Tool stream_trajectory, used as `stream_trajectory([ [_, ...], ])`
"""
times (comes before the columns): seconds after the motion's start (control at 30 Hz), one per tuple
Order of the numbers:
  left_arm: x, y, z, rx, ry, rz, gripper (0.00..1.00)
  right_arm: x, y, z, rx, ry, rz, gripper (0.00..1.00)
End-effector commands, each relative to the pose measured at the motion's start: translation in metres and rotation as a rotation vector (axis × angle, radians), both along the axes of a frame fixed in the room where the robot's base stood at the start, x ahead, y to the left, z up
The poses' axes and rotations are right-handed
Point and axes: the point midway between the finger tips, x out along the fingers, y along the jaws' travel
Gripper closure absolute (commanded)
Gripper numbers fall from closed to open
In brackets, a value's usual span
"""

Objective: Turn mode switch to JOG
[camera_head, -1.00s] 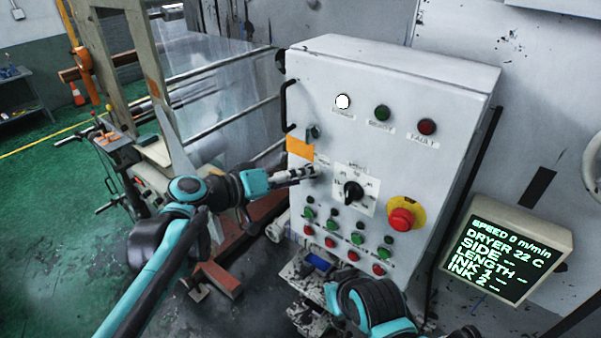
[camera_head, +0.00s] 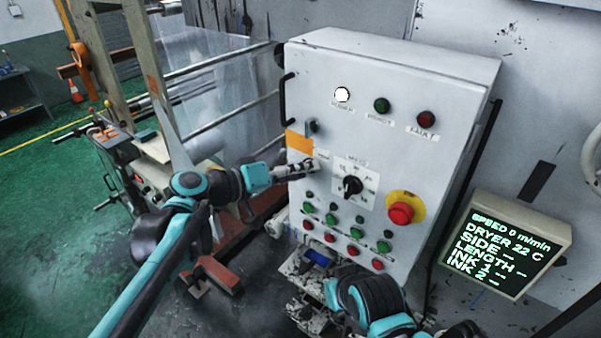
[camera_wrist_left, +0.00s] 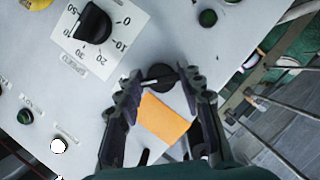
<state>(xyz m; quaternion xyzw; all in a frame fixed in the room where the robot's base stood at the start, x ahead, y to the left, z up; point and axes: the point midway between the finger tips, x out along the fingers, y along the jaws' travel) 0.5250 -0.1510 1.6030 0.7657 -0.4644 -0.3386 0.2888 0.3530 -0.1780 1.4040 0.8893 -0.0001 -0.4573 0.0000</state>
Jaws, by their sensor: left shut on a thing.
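The grey control cabinet (camera_head: 395,75) stands in the middle of the head view. My left gripper (camera_head: 316,166) reaches its face from the left, just below an orange label (camera_head: 299,144). In the left wrist view a black round knob (camera_wrist_left: 160,76), apparently the mode switch, sits between the fingertips of my left gripper (camera_wrist_left: 158,84), which is shut on it. The fingers hide this knob in the head view, and I cannot read its position.
A black speed dial (camera_head: 352,187) is close to the right of the gripper. A red emergency button (camera_head: 401,213) and several green and red push buttons lie lower. A black selector (camera_head: 313,127) sits above. A display (camera_head: 508,243) stands at the right.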

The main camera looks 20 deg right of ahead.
Motion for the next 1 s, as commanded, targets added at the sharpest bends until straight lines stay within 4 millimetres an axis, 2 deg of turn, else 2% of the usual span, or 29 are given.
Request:
stream_trajectory([
  [0.6, 0.002, 0.001, -0.005, -0.298, 0.381, 0.002, 0.91, 0.000, 0.000, -0.047, 0.000, 0.000, 0.000, 1.00],
  [1.0, 0.002, 0.001, -0.004, -0.419, 0.535, 0.002, 0.91, 0.000, 0.000, -0.062, 0.000, 0.000, 0.000, 1.00],
])
